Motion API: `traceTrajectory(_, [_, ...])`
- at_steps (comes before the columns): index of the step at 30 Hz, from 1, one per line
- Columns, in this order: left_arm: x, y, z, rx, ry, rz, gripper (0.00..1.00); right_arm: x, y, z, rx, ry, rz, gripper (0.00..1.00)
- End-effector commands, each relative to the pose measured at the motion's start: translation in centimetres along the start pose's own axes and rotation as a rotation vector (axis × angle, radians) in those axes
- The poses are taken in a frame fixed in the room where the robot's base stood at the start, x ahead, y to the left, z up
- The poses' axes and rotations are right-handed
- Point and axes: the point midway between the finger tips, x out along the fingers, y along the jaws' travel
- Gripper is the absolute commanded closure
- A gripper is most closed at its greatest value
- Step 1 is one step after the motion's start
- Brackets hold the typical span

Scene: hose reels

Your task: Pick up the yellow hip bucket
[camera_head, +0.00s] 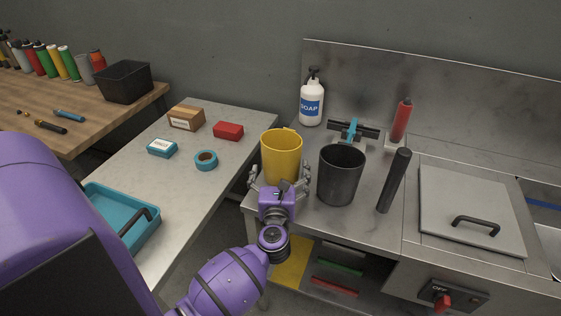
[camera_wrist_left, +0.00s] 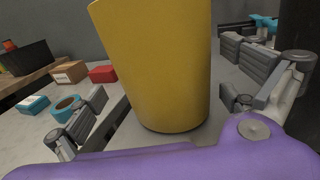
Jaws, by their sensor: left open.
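The yellow bucket (camera_head: 282,153) stands upright on the left end of the steel counter, beside a dark grey bucket. My left gripper (camera_head: 280,178) is open in front of it, with one finger at each side of its lower part. In the left wrist view the yellow bucket (camera_wrist_left: 158,65) fills the middle, between the spread fingers of my left gripper (camera_wrist_left: 165,115). Gaps show between the fingers and the bucket's wall. My right gripper is not in view.
The dark grey bucket (camera_head: 341,173) stands close on the right, with a black cylinder (camera_head: 394,181) beyond it. A soap bottle (camera_head: 312,98) stands behind. On the left table are a tape roll (camera_head: 206,160), a red box (camera_head: 229,131) and a teal tray (camera_head: 147,238).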

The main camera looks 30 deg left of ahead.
Motion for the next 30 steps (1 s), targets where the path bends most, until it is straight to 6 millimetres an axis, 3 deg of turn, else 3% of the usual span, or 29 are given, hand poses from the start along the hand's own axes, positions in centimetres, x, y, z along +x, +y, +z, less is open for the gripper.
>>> traceTrajectory(6, [3.0, -0.3, 0.3, 0.002, -0.003, -0.003, 0.00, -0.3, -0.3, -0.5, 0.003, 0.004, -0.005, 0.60])
traceTrajectory(15, [3.3, -0.3, 0.1, 0.002, 0.000, -0.002, 0.01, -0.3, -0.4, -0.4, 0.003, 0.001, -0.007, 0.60])
traceTrajectory(26, [3.3, -0.3, 0.1, 0.002, -0.001, -0.002, 0.49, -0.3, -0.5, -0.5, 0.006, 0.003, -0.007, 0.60])
traceTrajectory(30, [3.3, -0.3, 0.2, 0.001, -0.002, -0.002, 0.51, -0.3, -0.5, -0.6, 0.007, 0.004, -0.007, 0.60])
